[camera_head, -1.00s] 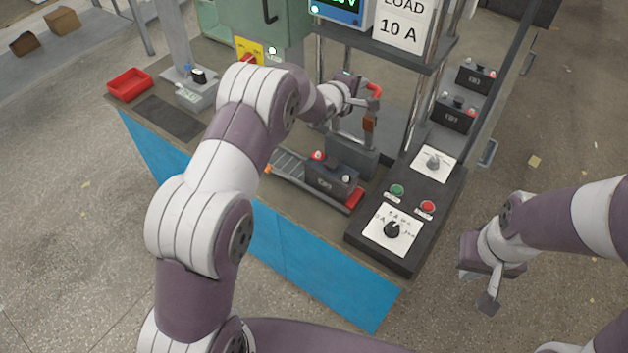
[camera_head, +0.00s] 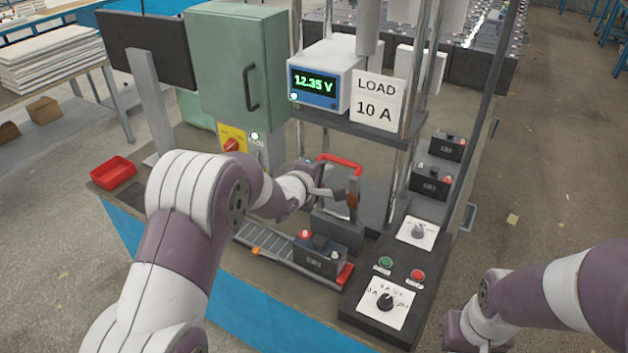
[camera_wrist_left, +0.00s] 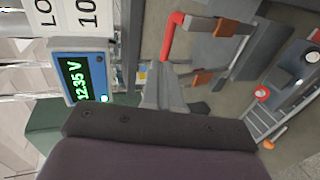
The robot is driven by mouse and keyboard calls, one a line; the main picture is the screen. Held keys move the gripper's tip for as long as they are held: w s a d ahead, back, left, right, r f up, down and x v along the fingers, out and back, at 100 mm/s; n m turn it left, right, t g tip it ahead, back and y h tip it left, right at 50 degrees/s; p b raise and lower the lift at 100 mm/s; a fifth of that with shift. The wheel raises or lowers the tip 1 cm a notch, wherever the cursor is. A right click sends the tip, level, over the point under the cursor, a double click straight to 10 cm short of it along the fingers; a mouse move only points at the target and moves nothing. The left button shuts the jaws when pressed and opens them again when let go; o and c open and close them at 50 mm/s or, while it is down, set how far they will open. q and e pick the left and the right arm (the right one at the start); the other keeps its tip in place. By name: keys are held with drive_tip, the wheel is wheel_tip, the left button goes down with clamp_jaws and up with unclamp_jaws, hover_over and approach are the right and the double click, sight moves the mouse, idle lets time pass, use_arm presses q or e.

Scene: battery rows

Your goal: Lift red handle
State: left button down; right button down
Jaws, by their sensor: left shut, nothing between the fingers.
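The red handle (camera_head: 340,161) is a bar across the top of an upright frame behind the battery on the rail. It also shows at the top of the left wrist view (camera_wrist_left: 172,36). My left gripper (camera_head: 328,191) is just below and in front of the red bar, shut with nothing in it. In the left wrist view its fingers (camera_wrist_left: 167,88) are together, below the red bar's end; whether they touch it cannot be told. My right gripper (camera_head: 464,334) is at the bottom edge, its fingers cut off by the frame.
A black battery (camera_head: 319,257) sits on the roller rail (camera_head: 265,240). A control panel with knobs and buttons (camera_head: 385,300) is to the right. The meter (camera_head: 325,80) and load sign (camera_head: 377,100) stand on a shelf above. A red tray (camera_head: 113,172) is at left.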

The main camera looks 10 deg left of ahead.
use_arm(q)
drive_tip(key=s+a+f+m+g+y, duration=0.2)
drive_tip(key=s+a+f+m+g, duration=0.25)
drive_tip(key=s, duration=0.45)
drive_tip(key=s+a+f+m+g+y, duration=0.25)
drive_tip(key=s+f+m, duration=0.3)
drive_tip(key=s, duration=0.35)
drive_tip(key=s+r+m+g, duration=0.1)
drive_tip(key=s+m+g, duration=0.1)
drive_tip(key=s, duration=0.6)
drive_tip(key=s+a+r+m+g, duration=0.1)
drive_tip(key=s+m+g, duration=0.1)
drive_tip(key=s, duration=0.6)
drive_tip(key=shift+s+a+r+g, duration=0.3)
drive_tip(key=shift+g, duration=0.3)
